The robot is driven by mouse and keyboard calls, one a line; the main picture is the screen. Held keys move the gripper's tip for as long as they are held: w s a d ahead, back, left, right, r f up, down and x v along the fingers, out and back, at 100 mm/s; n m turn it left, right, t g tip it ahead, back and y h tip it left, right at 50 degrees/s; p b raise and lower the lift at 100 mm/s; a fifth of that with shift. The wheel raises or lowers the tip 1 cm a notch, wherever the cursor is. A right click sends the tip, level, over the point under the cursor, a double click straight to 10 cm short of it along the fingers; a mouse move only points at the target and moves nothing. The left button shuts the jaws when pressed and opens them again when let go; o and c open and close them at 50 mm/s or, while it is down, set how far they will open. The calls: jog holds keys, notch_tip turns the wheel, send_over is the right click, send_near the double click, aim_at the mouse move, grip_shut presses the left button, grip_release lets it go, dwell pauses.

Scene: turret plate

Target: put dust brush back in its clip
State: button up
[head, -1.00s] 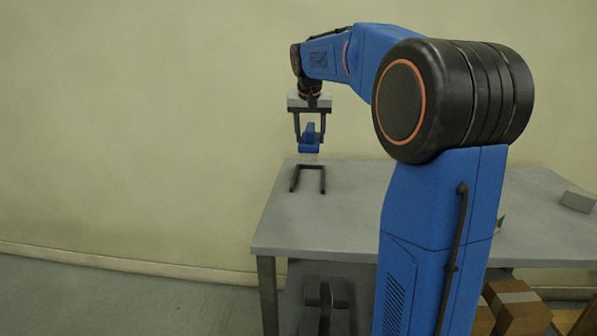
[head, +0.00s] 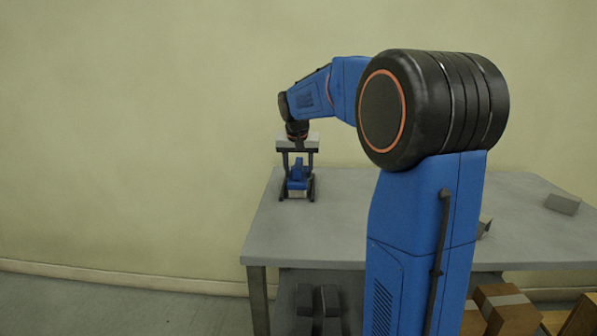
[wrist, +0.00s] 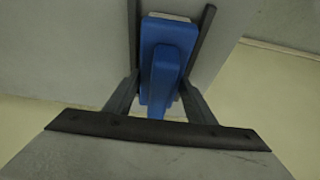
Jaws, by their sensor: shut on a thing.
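The dust brush (head: 297,184) is blue with a pale lower part, and it is upright in my gripper (head: 299,176). In the wrist view the blue brush (wrist: 165,60) shows between the two fingers of my gripper (wrist: 160,98), which are shut on it. The clip (head: 312,188) is a dark frame with two parallel bars on the grey table. The brush is down between these bars, and the bars (wrist: 201,45) run along its sides in the wrist view. I cannot tell whether its underside touches the table.
The grey table (head: 350,215) is mostly clear around the clip. A grey block (head: 562,203) lies at the far right, and another small grey thing (head: 484,226) is partly hidden by my arm. Cardboard boxes (head: 503,308) stand below. A wall is close behind the table.

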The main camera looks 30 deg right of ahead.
jog(key=shift+f, duration=0.1)
jog(key=o, duration=1)
jog(key=v, duration=1.2)
jog(key=shift+d, duration=0.1)
